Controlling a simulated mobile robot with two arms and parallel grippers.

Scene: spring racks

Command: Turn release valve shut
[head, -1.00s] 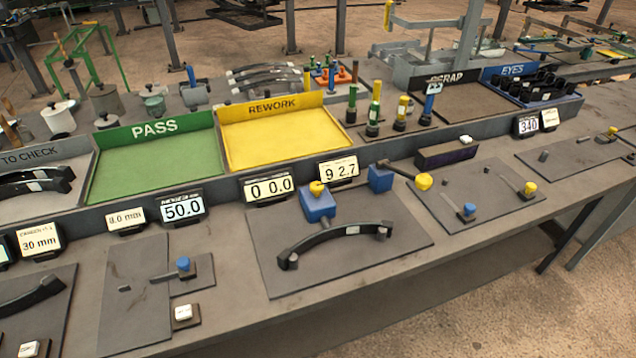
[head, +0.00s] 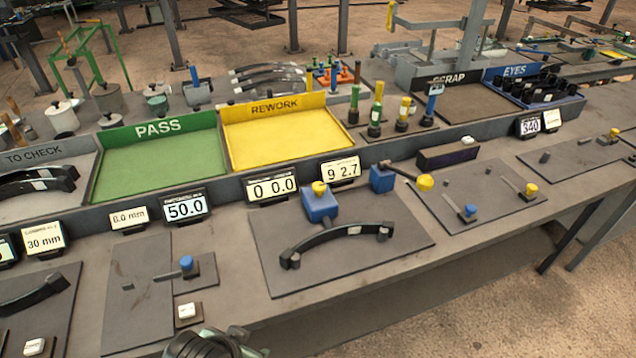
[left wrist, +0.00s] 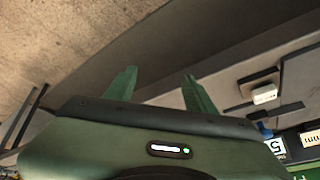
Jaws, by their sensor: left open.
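No part is labelled as the release valve, so I cannot tell which one it is. Candidates in the head view are a yellow knob (head: 319,188) on a blue block, a yellow ball-ended lever (head: 425,182) beside a second blue block (head: 382,179), and a blue-knobbed lever (head: 186,263) on the front left plate. My left gripper (left wrist: 157,78) is open and empty in the left wrist view, by the bench's front edge and apart from every knob. In the head view a dark part of my arm shows at the bottom. My right gripper is out of view.
A curved black spring leaf (head: 335,234) lies on the middle plate. A white button (head: 187,311) sits near the front edge; a white button (left wrist: 265,93) also shows in the left wrist view. Green (head: 160,175) and yellow (head: 285,145) trays stand behind small displays.

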